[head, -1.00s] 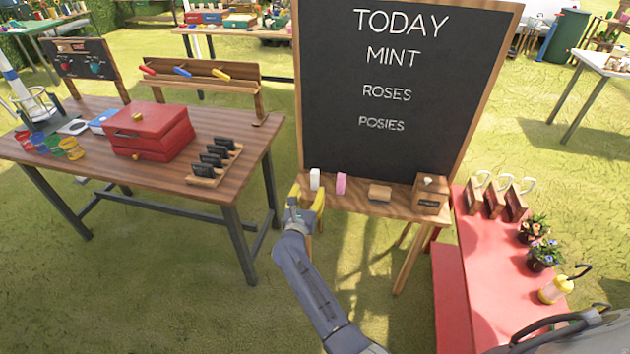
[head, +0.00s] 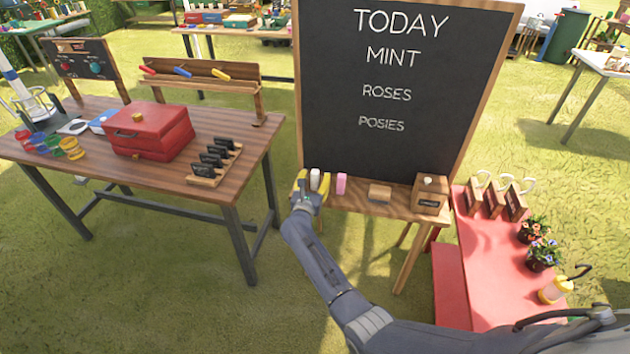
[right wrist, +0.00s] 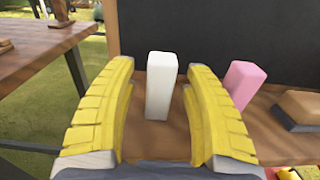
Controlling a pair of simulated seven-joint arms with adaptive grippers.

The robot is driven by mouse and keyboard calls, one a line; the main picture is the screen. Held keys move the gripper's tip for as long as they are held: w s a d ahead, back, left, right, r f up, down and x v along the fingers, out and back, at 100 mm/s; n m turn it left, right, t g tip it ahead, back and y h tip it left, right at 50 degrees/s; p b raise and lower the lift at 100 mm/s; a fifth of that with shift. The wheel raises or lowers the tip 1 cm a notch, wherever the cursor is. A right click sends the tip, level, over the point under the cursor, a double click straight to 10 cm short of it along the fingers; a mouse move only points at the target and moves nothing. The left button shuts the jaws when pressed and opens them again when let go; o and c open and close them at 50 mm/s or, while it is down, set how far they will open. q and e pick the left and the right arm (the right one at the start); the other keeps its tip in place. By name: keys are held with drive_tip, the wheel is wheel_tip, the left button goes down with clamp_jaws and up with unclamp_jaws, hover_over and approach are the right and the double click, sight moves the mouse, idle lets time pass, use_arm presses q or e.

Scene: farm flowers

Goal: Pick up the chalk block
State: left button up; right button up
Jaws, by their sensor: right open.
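A white chalk block (head: 315,179) stands upright at the left end of the wooden ledge (head: 356,198) under the chalkboard. A pink chalk block (head: 341,184) stands to its right. My right gripper (head: 311,186) has yellow fingers and is at the white block. In the right wrist view the white block (right wrist: 161,86) stands between the open fingers (right wrist: 164,92), with a gap showing on both sides. The pink block (right wrist: 243,82) is just outside the right finger. My left gripper is not in view.
A wooden eraser (head: 380,193) and a small wooden box (head: 431,194) stand further right on the ledge. The chalkboard (head: 400,90) rises behind. A brown table (head: 120,185) is at the left, a red table (head: 480,260) at the right.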

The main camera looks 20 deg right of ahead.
clamp_jaws()
idle(0.3)
drive_tip(key=shift+r, duration=0.1)
wheel_tip(320, 180, up, 10)
idle(0.8)
